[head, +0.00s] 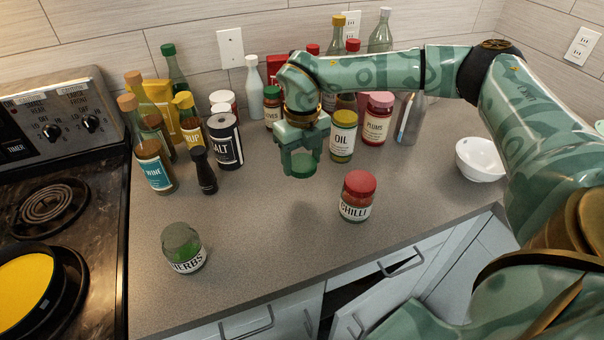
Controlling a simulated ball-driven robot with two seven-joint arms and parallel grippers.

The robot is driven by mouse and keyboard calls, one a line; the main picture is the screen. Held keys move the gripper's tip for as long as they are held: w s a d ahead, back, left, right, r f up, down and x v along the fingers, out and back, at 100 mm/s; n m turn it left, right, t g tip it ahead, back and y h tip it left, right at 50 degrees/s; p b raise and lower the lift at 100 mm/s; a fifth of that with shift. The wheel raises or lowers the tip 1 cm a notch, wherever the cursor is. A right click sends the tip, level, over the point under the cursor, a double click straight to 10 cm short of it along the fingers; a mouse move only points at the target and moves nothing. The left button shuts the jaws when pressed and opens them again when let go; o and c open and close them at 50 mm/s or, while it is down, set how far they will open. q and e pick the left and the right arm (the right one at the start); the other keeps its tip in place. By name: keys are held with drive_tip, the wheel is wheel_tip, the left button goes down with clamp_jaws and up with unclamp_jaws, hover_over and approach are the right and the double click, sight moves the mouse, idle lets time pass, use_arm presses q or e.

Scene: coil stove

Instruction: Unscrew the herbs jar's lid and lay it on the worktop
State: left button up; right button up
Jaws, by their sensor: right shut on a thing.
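The herbs jar (183,248) stands at the front left of the worktop, near its front edge. Its label reads HERBS, and its greenish glass top shows no coloured lid. My right gripper (301,165) is over the middle of the worktop, well to the right of and behind the herbs jar. It points down and is shut on a green lid (302,169). The lid appears to be held a little above the worktop (265,230), though the exact gap is hard to tell. My left gripper is not in view.
The red-lidded chilli jar (356,196) stands right of the held lid. A white bowl (480,160) is at right, the stove (62,180) at left. The front middle worktop is clear.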

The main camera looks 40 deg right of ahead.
drive_tip(key=b, duration=0.2)
hover_over(304, 181)
wheel_tip(304, 181, down, 5)
drive_tip(key=shift+f, duration=0.2)
wheel_tip(304, 181, down, 3)
drive_tip(key=shift+b, duration=0.3)
drive_tip(key=shift+r, duration=0.1)
drive_tip(key=o, duration=1.1)
